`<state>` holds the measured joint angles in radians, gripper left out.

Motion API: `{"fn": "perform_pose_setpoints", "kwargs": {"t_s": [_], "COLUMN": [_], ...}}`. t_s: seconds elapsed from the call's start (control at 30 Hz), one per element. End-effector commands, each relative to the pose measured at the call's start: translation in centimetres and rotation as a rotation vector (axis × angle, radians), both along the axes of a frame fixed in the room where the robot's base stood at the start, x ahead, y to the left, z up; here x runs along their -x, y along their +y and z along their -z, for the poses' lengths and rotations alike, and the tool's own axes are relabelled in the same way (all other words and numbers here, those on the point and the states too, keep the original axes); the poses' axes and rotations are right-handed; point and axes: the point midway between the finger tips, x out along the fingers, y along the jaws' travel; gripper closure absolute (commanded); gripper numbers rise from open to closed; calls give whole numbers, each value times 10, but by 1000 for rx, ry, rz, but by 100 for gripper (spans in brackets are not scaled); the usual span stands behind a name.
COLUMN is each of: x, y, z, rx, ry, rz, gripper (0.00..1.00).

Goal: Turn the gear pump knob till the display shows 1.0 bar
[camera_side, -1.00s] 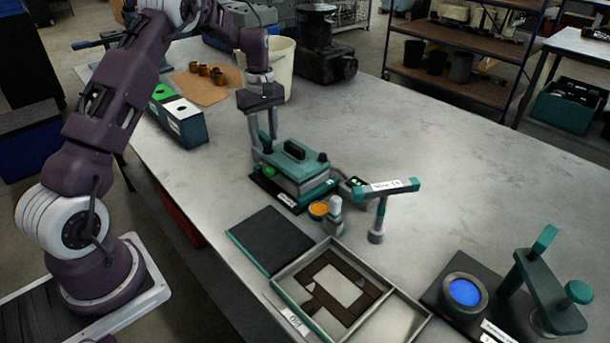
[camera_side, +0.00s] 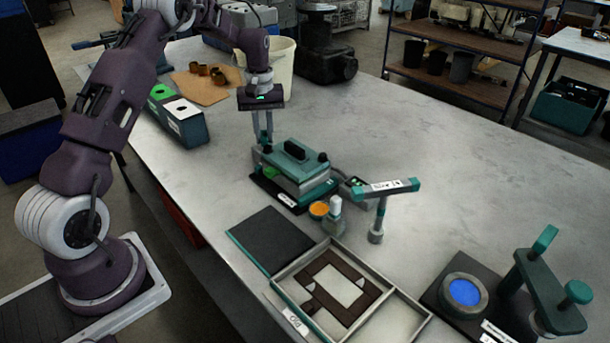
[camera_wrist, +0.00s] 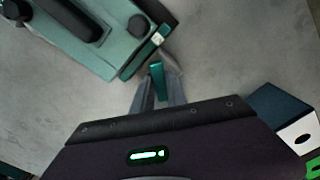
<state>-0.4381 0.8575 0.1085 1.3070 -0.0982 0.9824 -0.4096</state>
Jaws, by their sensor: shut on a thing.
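The teal unit (camera_side: 297,172) with a black handle on top stands on a dark base near the middle of the table; I take it for the gear pump. My gripper (camera_side: 265,143) points down at its rear left corner. In the wrist view my gripper (camera_wrist: 158,92) is shut on a narrow teal piece (camera_wrist: 156,78), apparently the knob, beside the edge of the teal unit (camera_wrist: 115,45). The fingers cover part of this piece. I see no readable pressure display in either view.
A metal tray (camera_side: 392,318) lies in front. A blue round face (camera_side: 465,292) is at the right. The table's far right is clear.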

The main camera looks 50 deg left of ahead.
Motion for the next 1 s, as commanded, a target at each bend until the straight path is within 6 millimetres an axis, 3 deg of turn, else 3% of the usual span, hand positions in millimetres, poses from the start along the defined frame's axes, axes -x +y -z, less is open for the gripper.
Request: {"fn": "perform_pose_setpoints", "kwargs": {"t_s": [0.17, 0.43, 0.57, 0.67, 0.7, 0.87, 0.97, 1.0], "x": [0, 0, 0, 0, 0, 0, 0, 0], "y": [0, 0, 0, 0, 0, 0, 0, 0], "z": [0, -1, -1, -1, -1, 0, 0, 0], "rx": [1, 0, 1, 0, 0, 0, 1, 1], "ry": [-1, -2, -3, -1, -1, -1, -1, -1], "rz": [301, 343, 578, 564, 563, 562, 561, 561], "gripper": [100, 100, 100, 100, 79, 79, 62, 62]}}
